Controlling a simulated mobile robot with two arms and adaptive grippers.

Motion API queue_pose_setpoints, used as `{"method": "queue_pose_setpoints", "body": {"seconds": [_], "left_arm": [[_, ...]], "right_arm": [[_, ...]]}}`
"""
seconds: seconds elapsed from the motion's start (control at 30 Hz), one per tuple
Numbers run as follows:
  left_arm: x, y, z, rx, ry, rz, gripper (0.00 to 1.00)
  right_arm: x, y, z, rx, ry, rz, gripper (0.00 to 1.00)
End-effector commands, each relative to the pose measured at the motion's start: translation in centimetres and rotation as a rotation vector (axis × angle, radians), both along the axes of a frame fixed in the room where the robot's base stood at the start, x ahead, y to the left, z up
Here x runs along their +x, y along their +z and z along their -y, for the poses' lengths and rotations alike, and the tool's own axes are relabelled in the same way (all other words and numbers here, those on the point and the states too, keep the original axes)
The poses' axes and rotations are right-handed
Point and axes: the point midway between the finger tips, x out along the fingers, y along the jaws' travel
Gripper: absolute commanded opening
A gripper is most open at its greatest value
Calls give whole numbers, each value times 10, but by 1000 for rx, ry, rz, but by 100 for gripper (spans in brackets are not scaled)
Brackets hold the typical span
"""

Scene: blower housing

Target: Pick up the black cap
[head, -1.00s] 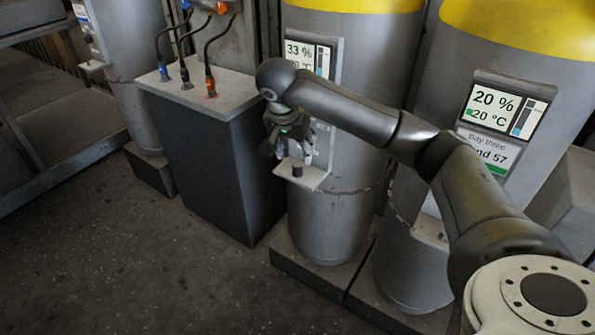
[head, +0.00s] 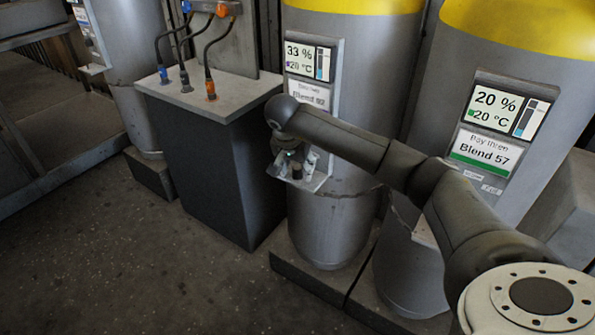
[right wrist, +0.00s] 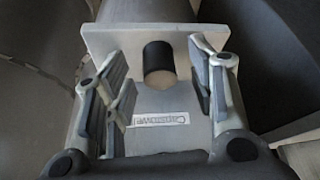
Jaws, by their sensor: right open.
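The black cap (right wrist: 158,57) is a short, dark cylinder at the small grey shelf (right wrist: 108,40) on the front of the middle tank. In the right wrist view it shows between and beyond the two fingers of my right gripper (right wrist: 162,92). The fingers are wide apart, with a clear gap on both sides of the cap, and they hold nothing. In the head view the cap (head: 297,172) is small and partly hidden by the right gripper (head: 295,162), which is just above the shelf (head: 315,184). My left gripper is not in view.
The middle tank (head: 327,225) stands behind the shelf, with a 33 % display (head: 308,58). Another tank (head: 405,275) stands to the right. A dark cabinet (head: 205,165) with three cable plugs on top stands to the left. The floor (head: 130,265) in front is clear.

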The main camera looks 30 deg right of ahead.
Motion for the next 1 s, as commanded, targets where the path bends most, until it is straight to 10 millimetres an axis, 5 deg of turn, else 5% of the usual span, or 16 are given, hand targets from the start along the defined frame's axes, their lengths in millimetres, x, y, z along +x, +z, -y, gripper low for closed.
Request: {"method": "queue_pose_setpoints", "body": {"seconds": [0.37,0.77,1.0], "left_arm": [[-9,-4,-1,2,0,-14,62],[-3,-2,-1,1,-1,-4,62],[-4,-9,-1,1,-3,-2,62]], "right_arm": [[0,0,0,0,-1,0,9],[0,6,0,1,0,2,9],[1,40,1,-1,-2,6,9]]}}
